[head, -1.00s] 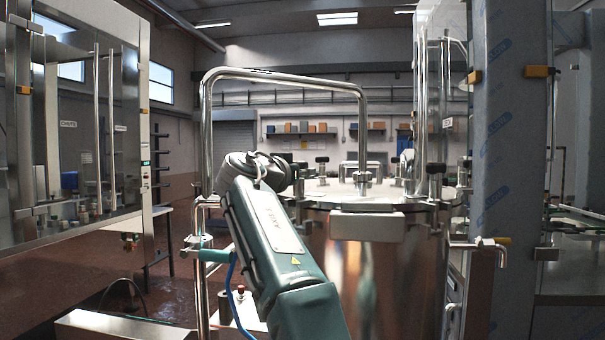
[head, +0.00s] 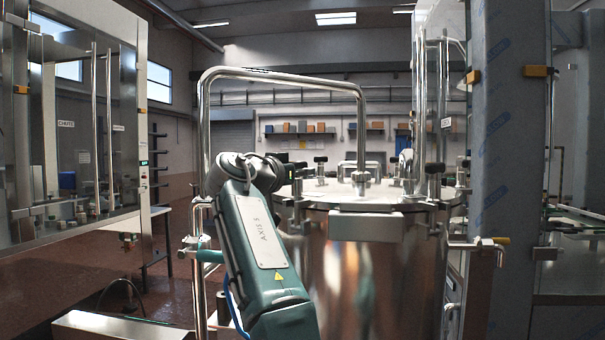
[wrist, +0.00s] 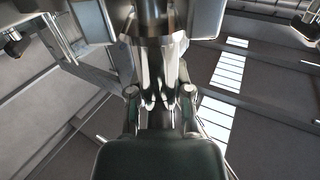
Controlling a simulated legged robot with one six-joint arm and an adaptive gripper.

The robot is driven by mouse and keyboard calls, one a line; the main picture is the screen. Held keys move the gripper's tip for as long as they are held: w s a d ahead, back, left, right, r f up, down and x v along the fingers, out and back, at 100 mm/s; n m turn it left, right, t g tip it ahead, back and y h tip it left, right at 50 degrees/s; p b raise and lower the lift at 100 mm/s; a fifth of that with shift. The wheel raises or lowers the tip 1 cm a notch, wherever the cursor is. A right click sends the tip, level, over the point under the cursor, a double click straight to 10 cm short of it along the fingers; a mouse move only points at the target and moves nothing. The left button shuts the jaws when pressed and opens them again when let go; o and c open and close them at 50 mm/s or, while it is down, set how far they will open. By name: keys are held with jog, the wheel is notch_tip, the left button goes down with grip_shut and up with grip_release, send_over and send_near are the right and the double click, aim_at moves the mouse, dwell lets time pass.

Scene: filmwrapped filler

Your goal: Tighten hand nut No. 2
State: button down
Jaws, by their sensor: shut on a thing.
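The steel tank (head: 365,270) stands in the middle of the head view with black-knobbed hand nuts around its lid; one hand nut (head: 435,169) shows at the right rim and another (head: 320,161) at the back. I cannot read which is No. 2. In the wrist view my gripper (wrist: 160,95) points up at a clamp under the rim. Its fingers are closed around a shiny metal part in line with a dark, round hand nut (wrist: 152,12); the exact contact is unclear.
A bent steel pipe (head: 205,120) rises left of the tank and arches over to the lid. A film-wrapped column (head: 510,120) stands close on the right. A glazed cabinet (head: 90,225) stands on the left. Floor shows between cabinet and tank.

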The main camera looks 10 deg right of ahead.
jog(key=c, duration=0.5)
grip_release()
jog(key=shift+w+a+f, duration=0.1)
jog(key=shift+c, duration=0.2)
jog(key=shift+a, duration=0.1)
jog(key=shift+a, duration=0.1)
jog(key=shift+v, duration=1.25)
jog(key=v, duration=0.9)
jog(key=shift+a, duration=0.25)
